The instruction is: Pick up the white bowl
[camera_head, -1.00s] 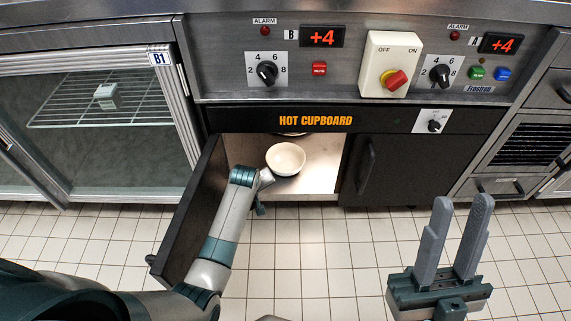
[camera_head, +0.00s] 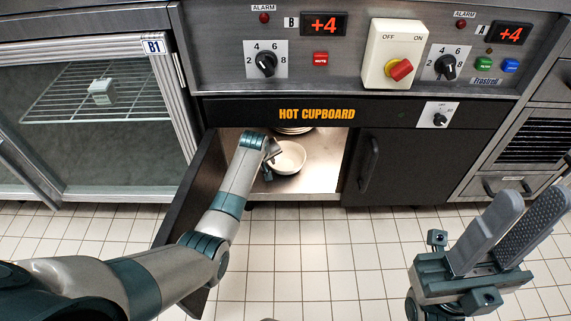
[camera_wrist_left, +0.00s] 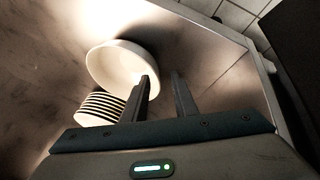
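The white bowl (camera_head: 291,158) stands upright on the floor of the open hot cupboard; it also shows in the left wrist view (camera_wrist_left: 112,68). My left gripper (camera_wrist_left: 163,80) is open, its two fingers apart. In the left wrist view one finger overlaps the bowl's near right rim and the other is just outside the bowl. I cannot tell whether they touch it. In the head view my left gripper (camera_head: 271,161) is at the bowl's left side, partly hidden by its wrist. My right gripper (camera_head: 532,194) is open and empty above the floor at the right.
A stack of plates (camera_wrist_left: 100,108) stands close beside the bowl, at the back of the cupboard in the head view (camera_head: 293,130). The open cupboard door (camera_head: 190,195) is left of my left arm. The right cupboard door (camera_head: 415,170) is shut. Bare cupboard floor (camera_head: 325,165) lies right of the bowl.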

